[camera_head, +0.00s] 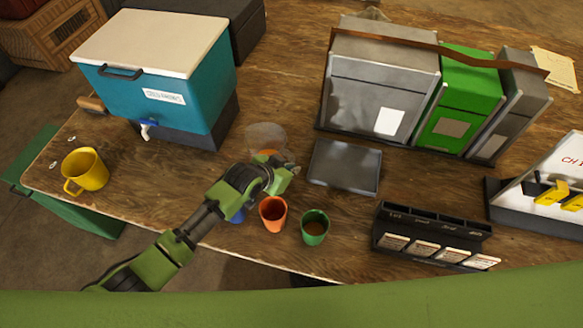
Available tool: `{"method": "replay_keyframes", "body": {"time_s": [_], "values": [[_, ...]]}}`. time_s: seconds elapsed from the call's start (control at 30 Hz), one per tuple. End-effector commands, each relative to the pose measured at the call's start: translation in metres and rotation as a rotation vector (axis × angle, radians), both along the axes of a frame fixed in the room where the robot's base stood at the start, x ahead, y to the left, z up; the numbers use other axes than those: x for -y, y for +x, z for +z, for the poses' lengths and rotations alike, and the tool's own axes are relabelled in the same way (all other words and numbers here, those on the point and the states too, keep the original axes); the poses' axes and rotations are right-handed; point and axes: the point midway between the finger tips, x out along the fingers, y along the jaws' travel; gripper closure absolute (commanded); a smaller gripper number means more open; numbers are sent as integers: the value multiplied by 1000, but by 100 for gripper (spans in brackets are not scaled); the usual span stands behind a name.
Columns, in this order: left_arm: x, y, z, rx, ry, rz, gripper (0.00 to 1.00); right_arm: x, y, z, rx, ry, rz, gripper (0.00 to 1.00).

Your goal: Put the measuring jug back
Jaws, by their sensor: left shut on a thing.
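The measuring jug (265,135) is a clear, see-through vessel with some orange showing low in it. It stands or hangs at the middle of the wooden table, just right of the blue drinks cooler (170,85). My left gripper (283,172) is at the jug's near side, shut on it; the fingers partly hide its lower part. I cannot tell whether its base touches the table. A flat grey tray or mat (345,167) lies empty just right of the gripper. My right gripper is not in view.
An orange cup (273,214), a green cup with brown contents (314,228) and a partly hidden blue cup (237,216) stand near the front edge. A yellow mug (85,170) is left. Grey and green chargers (380,90), a black labelled holder (432,235) and a white sign stand (545,180) fill the right.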

Motion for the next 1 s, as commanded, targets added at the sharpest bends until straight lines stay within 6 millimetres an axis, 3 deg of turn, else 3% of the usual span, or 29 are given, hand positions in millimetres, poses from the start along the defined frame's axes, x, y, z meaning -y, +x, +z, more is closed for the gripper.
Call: {"method": "replay_keyframes", "body": {"time_s": [0.03,0.1,0.13,0.57,1.0], "values": [[0,1,-1,2,0,0,100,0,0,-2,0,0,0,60],[0,0,-2,0,0,0,79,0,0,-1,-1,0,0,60],[0,0,-2,-1,1,0,78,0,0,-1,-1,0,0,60],[-2,-2,3,-1,1,0,78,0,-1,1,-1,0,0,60],[-35,-42,54,1,1,0,78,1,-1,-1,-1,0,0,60]]}}
